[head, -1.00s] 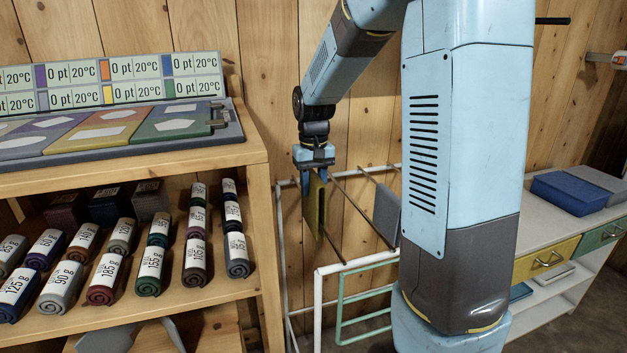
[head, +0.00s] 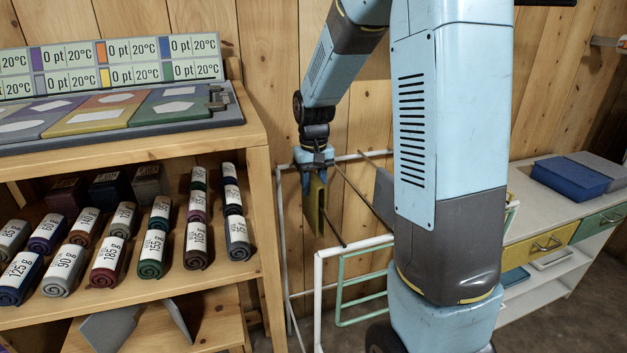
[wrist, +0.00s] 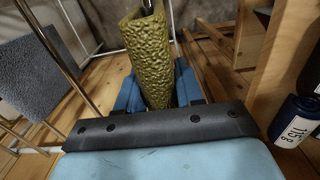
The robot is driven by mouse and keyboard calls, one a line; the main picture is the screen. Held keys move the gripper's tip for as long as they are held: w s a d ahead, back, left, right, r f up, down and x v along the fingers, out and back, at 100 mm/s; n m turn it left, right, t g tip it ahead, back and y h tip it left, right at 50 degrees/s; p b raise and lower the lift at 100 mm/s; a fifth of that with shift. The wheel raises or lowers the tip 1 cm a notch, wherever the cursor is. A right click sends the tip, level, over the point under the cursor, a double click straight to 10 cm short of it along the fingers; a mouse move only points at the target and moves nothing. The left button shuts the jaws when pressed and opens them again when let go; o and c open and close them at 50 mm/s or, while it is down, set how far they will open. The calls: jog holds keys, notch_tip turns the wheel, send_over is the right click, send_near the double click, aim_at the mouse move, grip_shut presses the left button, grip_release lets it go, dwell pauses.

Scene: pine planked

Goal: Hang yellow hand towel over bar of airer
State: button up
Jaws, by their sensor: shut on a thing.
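The yellow hand towel (head: 315,208), olive-yellow and folded, hangs at the near left bar (head: 335,232) of the airer (head: 318,290). The bar's near end sticks out from between the towel's two sides, so the towel appears to straddle it. My gripper (head: 317,172) is shut on the towel's top, above the bar. In the wrist view the towel (wrist: 152,60) fills the space between the blue fingers (wrist: 155,95), and a metal rod end shows in its fold. Whether the fold touches the bar is hidden.
A grey towel (head: 383,195) hangs on another airer bar to the right, partly behind my arm; it also shows in the wrist view (wrist: 38,75). A wooden shelf (head: 262,200) with rolled, labelled towels stands close on the left. A white bench (head: 530,200) stands at right.

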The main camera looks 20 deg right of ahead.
aim_at(314, 174)
jog(key=shift+f, duration=2.35)
jog(key=o, duration=1.4)
jog(key=shift+r, duration=0.1)
jog(key=shift+r, duration=4.4)
